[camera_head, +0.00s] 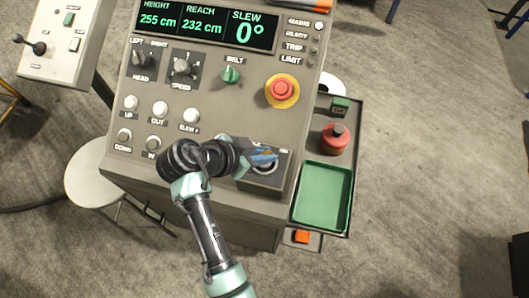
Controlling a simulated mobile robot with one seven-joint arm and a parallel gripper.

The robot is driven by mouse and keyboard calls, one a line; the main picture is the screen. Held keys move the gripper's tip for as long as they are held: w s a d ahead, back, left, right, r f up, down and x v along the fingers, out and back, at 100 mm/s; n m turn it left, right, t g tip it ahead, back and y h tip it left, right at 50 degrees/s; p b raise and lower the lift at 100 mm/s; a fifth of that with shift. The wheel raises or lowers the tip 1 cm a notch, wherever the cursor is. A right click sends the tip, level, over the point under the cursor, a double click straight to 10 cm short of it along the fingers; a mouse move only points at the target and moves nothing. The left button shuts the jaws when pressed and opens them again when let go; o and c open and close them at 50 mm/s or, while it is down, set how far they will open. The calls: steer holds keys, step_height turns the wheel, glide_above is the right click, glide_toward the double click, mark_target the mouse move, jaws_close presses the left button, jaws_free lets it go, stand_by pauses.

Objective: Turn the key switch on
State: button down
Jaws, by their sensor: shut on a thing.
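The key switch (264,173) is on the lower right of the grey control panel, on a dark plate with small white labels. My gripper (270,158) reaches it from the left and is shut at the switch, on what appears to be its key. The fingers cover most of the key, so its exact angle cannot be told. Part of the round switch body shows below the fingers. The panel's display (205,25) is lit green and reads height 255 cm, reach 232 cm and slew 0°.
A red emergency stop button (282,90) on a yellow ring sits above the switch. White push buttons (159,109) and dark knobs lie to the left and above. A side shelf with a green tray (325,196) and a red round item (335,139) stands at right.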

stand_by(0.4)
steer(key=c, duration=0.9)
jaws_free()
steer(key=shift+p+v, duration=0.3)
steer(key=shift+v, duration=6.15)
steer(key=shift+w, duration=0.1)
